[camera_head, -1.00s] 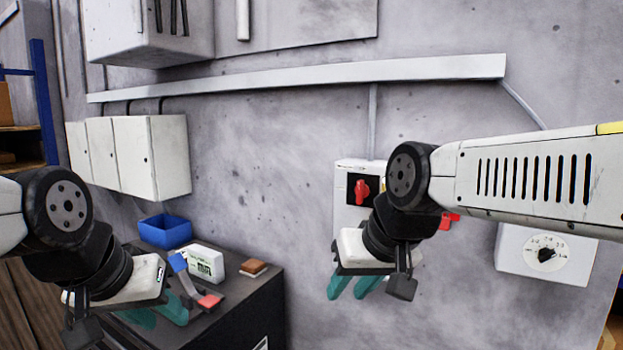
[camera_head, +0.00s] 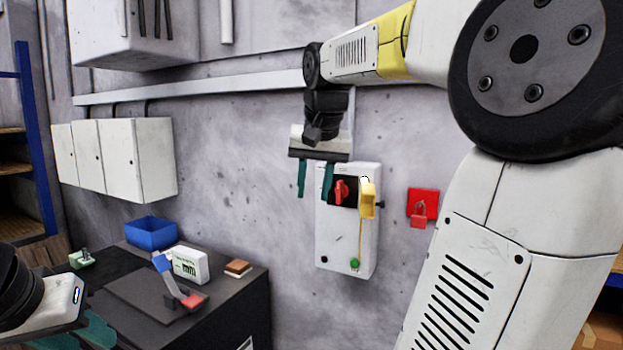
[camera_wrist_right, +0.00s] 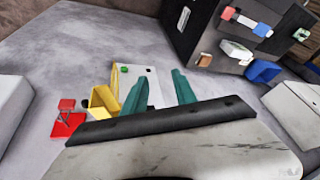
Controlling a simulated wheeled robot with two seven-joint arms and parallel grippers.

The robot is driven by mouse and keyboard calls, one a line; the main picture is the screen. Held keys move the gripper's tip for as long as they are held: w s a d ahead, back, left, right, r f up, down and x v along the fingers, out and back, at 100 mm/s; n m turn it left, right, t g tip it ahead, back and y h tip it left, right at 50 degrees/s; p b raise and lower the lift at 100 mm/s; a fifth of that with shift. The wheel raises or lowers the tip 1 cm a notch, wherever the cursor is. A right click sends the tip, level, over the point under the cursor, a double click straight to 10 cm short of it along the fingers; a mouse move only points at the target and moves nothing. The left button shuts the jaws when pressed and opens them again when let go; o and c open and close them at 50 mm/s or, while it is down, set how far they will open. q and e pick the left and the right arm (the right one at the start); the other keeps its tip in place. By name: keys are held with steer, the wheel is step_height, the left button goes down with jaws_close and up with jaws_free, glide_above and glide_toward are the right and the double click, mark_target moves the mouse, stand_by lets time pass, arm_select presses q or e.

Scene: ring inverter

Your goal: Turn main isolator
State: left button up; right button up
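The main isolator is a white wall box (camera_head: 341,240) with a red rotary handle (camera_head: 342,191) on a black plate. My right gripper (camera_head: 314,190) is open, its two teal fingers pointing down at the box's upper left, near the handle. Nothing shows between the fingers. Whether a finger touches the handle, I cannot tell. In the right wrist view the box (camera_wrist_right: 147,76) shows between and beyond the open fingers (camera_wrist_right: 160,88); the red handle is hidden there. My left gripper (camera_head: 88,332) is partly cut off at the lower left, and its opening is unclear.
A yellow piece (camera_head: 368,202) projects from the box's right side, above a green button (camera_head: 355,264). A red padlock station (camera_head: 422,205) hangs to the right. A dark bench (camera_head: 225,300) at lower left holds a blue bin (camera_head: 151,235). Conduit trunking (camera_head: 220,84) crosses the wall above.

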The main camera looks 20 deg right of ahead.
mark_target(339, 181)
steer(key=w+d+r+m+g+h, duration=0.25)
steer(key=w+d+r+m, duration=0.3)
steer(key=w+d, duration=0.35)
steer(key=shift+t, duration=0.25)
steer(key=x, duration=0.7)
steer(key=shift+w+d+f, duration=0.15)
steer(key=shift+w+d, duration=0.1)
steer(key=shift+d, duration=0.05)
steer(key=shift+h, duration=0.25)
jaws_close()
